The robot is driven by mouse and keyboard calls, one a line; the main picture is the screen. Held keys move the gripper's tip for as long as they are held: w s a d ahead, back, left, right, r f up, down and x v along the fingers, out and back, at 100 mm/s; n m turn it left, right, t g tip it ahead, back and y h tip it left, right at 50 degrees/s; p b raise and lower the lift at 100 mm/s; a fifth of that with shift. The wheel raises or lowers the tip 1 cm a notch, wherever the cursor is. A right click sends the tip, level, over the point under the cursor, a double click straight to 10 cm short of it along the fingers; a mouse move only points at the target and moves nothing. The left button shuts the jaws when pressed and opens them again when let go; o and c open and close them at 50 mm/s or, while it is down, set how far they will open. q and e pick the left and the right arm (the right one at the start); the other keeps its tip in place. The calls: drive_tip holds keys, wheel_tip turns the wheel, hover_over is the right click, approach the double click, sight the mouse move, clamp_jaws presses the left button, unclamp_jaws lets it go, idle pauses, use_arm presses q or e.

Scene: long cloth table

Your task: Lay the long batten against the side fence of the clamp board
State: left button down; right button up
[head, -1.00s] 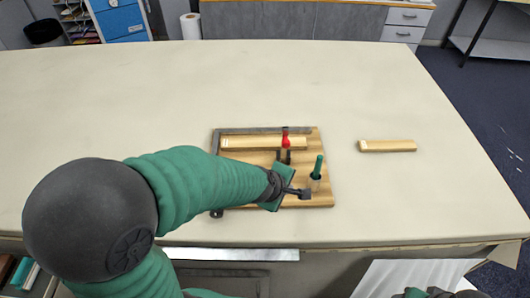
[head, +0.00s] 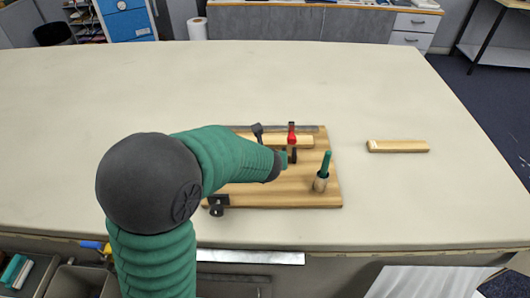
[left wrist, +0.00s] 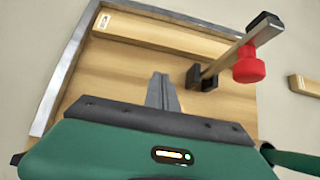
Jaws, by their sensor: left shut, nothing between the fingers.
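The long batten (head: 302,141) lies on the wooden clamp board (head: 262,194), along the grey fence (head: 308,128) at its back; I cannot tell whether they touch. The left wrist view shows the batten (left wrist: 165,36) near the fence's long run, with another fence run (left wrist: 62,75) at the left. My arm hides part of the board and batten. My right gripper is out of view.
A clamp with a red knob (head: 292,139) stands over the batten; the knob also shows in the left wrist view (left wrist: 249,66). A shorter batten (head: 398,146) lies right of the board. The table behind is clear.

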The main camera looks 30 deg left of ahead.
sight(265, 140)
use_arm(q)
drive_tip(key=x, duration=0.4)
drive_tip(key=shift+b, duration=0.3)
drive_tip(key=shift+w+a+r+p, duration=0.2)
drive_tip(key=shift+w+a+p, duration=0.15)
drive_tip(key=shift+w, duration=0.15)
drive_tip(key=shift+w+a+r+p, duration=0.15)
drive_tip(key=shift+w+a+p, duration=0.2)
drive_tip(key=shift+w, duration=0.15)
drive_tip(key=shift+w+a+f, duration=0.15)
drive_tip(key=shift+w+a, duration=0.15)
drive_tip(key=shift+w, duration=0.2)
drive_tip(key=shift+w+a, duration=0.1)
drive_tip(key=w+a+p, duration=0.1)
drive_tip(key=w, duration=0.2)
drive_tip(key=shift+a+p, duration=0.4)
drive_tip(key=shift+s, duration=0.1)
